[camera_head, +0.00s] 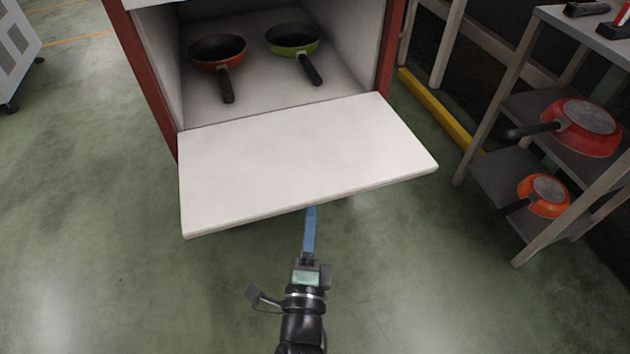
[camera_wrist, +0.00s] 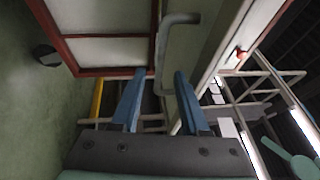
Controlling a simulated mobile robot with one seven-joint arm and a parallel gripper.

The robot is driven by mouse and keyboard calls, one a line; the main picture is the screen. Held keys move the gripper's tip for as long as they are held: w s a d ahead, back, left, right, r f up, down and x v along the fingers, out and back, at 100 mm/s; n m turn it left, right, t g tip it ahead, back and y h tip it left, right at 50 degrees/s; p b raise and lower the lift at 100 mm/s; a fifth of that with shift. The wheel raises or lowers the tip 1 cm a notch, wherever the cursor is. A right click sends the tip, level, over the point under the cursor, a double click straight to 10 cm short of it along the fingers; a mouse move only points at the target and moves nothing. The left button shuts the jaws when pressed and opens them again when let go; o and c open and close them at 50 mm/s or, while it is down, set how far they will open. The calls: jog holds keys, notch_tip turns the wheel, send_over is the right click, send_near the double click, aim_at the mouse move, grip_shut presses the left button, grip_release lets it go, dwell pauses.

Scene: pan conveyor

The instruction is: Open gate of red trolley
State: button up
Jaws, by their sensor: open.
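The red trolley (camera_head: 146,80) stands at the top of the head view, with red posts and a pale interior. Its white gate (camera_head: 300,160) is folded down and juts out towards me, nearly level. My gripper (camera_head: 311,210) is at the gate's front edge, with its tips partly hidden under it. In the wrist view my two blue fingers (camera_wrist: 157,75) are apart. A grey bar handle (camera_wrist: 166,50) shows between and beyond them, beside a pale panel. I cannot tell whether the fingers touch the handle.
An orange pan (camera_head: 217,52) and a green pan (camera_head: 293,40) lie inside the trolley. A rack (camera_head: 487,110) with red and orange pans stands on the right. A yellow floor rail (camera_head: 432,108) runs between them.

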aim_at(315, 180)
jog(key=w, duration=0.5)
jog(key=w+r, duration=0.1)
jog(key=w, duration=0.2)
jog(key=shift+d+b, duration=0.3)
jog(key=shift+b, duration=0.1)
grip_shut()
dwell(0.9)
